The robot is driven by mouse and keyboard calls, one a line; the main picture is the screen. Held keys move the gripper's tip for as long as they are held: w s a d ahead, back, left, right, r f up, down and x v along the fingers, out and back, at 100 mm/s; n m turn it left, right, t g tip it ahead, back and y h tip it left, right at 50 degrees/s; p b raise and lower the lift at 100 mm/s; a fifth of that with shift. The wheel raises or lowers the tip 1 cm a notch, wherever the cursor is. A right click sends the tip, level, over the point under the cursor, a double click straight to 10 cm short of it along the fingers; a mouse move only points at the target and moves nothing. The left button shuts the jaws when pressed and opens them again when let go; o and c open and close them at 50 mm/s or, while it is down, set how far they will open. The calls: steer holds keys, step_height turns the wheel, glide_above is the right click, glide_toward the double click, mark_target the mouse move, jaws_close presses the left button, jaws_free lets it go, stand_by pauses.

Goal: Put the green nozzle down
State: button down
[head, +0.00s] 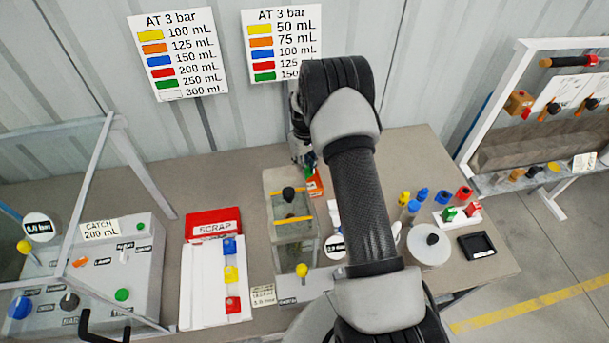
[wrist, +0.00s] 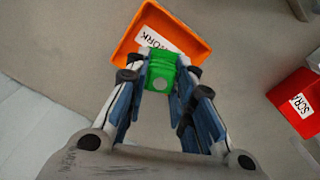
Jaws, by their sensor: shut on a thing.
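My gripper (wrist: 160,72) is shut on the green nozzle (wrist: 161,74), which sits between the two fingertips in the wrist view. The orange tray marked WORK (wrist: 190,28) lies behind the nozzle in that view, and the nozzle overlaps its near edge. I cannot tell whether the nozzle touches the tray. In the head view, my gripper (head: 303,148) is partly hidden behind my arm, at the back of the table. A bit of the green nozzle (head: 309,171) shows just above the orange tray (head: 315,187), which is partly hidden.
A clear-walled tank (head: 292,232) stands in front of the orange tray. A red SCRAP bin (head: 213,222) is to the left, above a white rack (head: 205,309) with blue, yellow and red nozzles. Several coloured nozzles and a small white holder (head: 452,226) stand at right.

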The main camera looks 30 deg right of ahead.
steer(key=shift+f, duration=2.15)
steer(key=shift+f+b, duration=0.1)
steer(key=shift+b, duration=0.2)
steer(key=c, duration=1.4)
jaws_free()
steer(key=shift+o, duration=0.2)
